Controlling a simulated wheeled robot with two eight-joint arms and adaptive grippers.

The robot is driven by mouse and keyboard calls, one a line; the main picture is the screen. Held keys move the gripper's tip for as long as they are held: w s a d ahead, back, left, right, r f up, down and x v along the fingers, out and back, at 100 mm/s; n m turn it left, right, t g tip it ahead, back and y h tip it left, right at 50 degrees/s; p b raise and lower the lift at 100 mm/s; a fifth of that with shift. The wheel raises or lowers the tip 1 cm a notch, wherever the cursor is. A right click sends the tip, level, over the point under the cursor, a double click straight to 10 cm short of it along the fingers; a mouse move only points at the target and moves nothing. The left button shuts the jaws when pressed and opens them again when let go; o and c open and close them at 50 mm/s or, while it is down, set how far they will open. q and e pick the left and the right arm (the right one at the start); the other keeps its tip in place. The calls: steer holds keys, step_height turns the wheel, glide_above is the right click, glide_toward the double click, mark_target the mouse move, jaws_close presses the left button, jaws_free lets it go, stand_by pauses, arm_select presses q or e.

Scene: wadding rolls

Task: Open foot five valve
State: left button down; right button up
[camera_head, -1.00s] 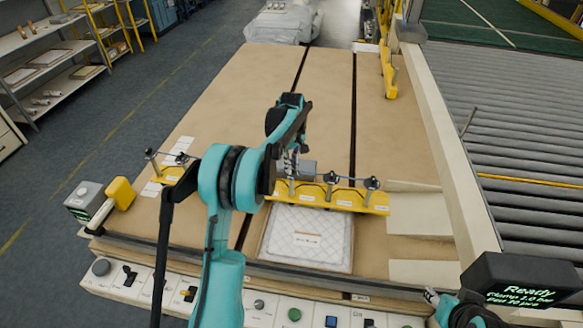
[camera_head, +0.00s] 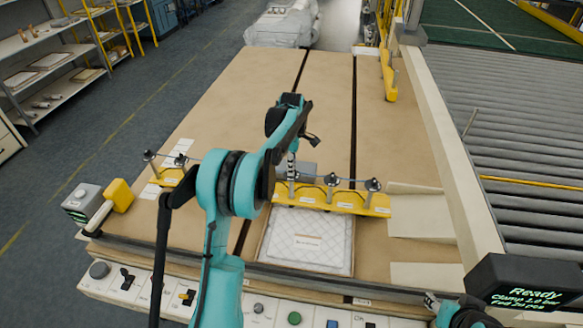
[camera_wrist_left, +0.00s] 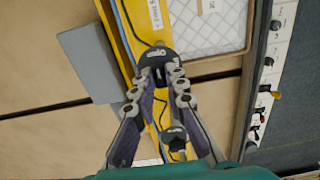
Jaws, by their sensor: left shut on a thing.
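A yellow bar (camera_head: 315,197) with several dark-knobbed valves lies across the tan table. Two free valves, a middle one (camera_head: 332,181) and a right one (camera_head: 373,185), stand right of my left gripper (camera_head: 291,176). In the left wrist view my left gripper (camera_wrist_left: 158,80) is shut on a dark valve knob (camera_wrist_left: 156,56) on the bar. Another knob (camera_wrist_left: 174,138) sits lower, between the finger links. The small labels are too small to read in the head view, so I cannot tell which foot is five. My right gripper (camera_head: 431,301) is at the lower right, its fingers unclear.
A quilted white pad (camera_head: 308,242) lies in front of the bar. A control panel (camera_head: 225,302) with buttons and switches runs along the front edge. A display (camera_head: 525,290) reading "Ready" is at lower right. The far table is clear.

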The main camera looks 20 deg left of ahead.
stand_by(0.5)
arm_select(q)
steer(key=c, duration=1.5)
jaws_free()
steer(key=shift+c, duration=0.2)
step_height(320, 180, up, 12)
